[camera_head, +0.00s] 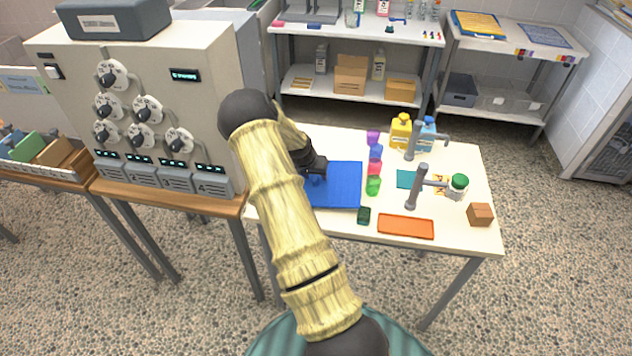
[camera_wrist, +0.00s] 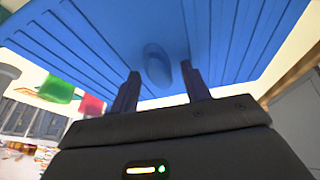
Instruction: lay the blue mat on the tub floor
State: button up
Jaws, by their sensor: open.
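The blue mat (camera_head: 342,188) is a flat panel at the left of the white table in the head view, partly hidden behind my arm. In the wrist view the blue mat (camera_wrist: 235,35) has long ridges and a rounded blue knob (camera_wrist: 155,62). My gripper (camera_head: 317,174) is at the mat's upper left part in the head view. In the wrist view its two dark fingers stand apart, one on each side of the knob, with a gap showing beside it. I cannot make out a tub in either view.
On the white table (camera_head: 470,205) are small coloured blocks, an orange tray (camera_head: 405,227), a teal piece (camera_head: 408,179), grey taps (camera_head: 418,187), a green-lidded jar (camera_head: 458,187), a yellow bottle (camera_head: 400,130) and a brown box (camera_head: 480,214). A beige machine (camera_head: 150,110) with dials stands left.

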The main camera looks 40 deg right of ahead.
aim_at(315, 176)
grip_shut()
dwell(0.3)
jog(key=shift+r, duration=0.15)
notch_tip(315, 176, up, 10)
jog(key=b, duration=0.1)
dwell(0.7)
